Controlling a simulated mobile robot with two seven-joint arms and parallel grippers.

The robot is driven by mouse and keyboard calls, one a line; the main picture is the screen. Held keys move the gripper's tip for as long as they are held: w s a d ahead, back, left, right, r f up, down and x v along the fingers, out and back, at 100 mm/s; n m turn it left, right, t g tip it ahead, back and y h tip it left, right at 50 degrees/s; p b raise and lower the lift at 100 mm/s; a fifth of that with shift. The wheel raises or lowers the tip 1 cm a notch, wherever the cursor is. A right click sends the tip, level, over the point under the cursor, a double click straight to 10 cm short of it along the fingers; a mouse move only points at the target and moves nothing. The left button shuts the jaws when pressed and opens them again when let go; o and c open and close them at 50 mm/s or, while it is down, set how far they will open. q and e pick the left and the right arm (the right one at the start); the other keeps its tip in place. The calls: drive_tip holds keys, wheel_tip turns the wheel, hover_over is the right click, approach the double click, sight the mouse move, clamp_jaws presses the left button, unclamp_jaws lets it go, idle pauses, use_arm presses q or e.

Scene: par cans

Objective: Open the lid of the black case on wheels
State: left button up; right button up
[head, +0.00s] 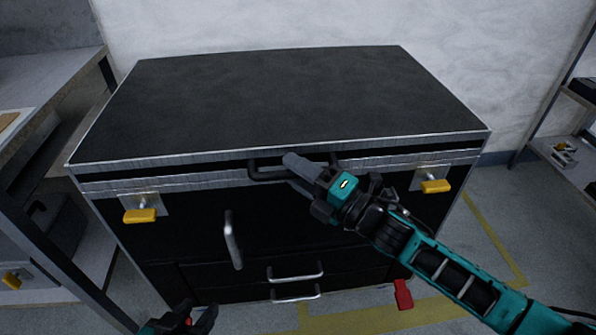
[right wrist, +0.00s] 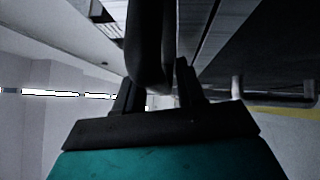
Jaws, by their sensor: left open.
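The black case (head: 170,245) stands against the wall, its black lid (head: 270,95) lying flat and closed. A dark lid handle (head: 262,177) sits at the middle of the lid's silver front edge. My right gripper (head: 291,172) is at this handle, one finger above and one below its bar. In the right wrist view the dark handle (right wrist: 150,45) comes down between the two fingers (right wrist: 158,90); whether they press on it is unclear. Yellow latches (head: 140,215) (head: 435,186) sit on the front. My left gripper (head: 195,318) is open and empty, low before the case.
A metal handle (head: 233,240) and two drawer handles (head: 295,272) (head: 296,294) stick out from the case front. A shelf unit (head: 45,75) stands close on the left, another (head: 560,150) at the right. Yellow lines (head: 495,240) mark the floor.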

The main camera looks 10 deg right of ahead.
clamp_jaws()
idle(0.3)
use_arm(q)
drive_tip(key=shift+r, duration=0.1)
drive_tip(key=s+a+r+p, duration=0.1)
drive_tip(key=a+r+p, duration=0.1)
drive_tip(key=r+p, duration=0.6)
drive_tip(key=s+a+r+y+p, duration=0.1)
drive_tip(key=r+p, duration=0.7)
drive_tip(key=p, duration=0.6)
drive_tip(key=shift+a+r+p, duration=0.3)
drive_tip(key=shift+a, duration=0.1)
use_arm(e)
drive_tip(key=w+r, duration=0.4)
drive_tip(key=r, duration=0.6)
drive_tip(key=w+r, duration=0.4)
drive_tip(key=r, duration=0.6)
drive_tip(key=w+r, duration=0.4)
drive_tip(key=r, duration=0.7)
drive_tip(key=shift+w, duration=0.15)
use_arm(q)
drive_tip(key=shift+c, duration=0.3)
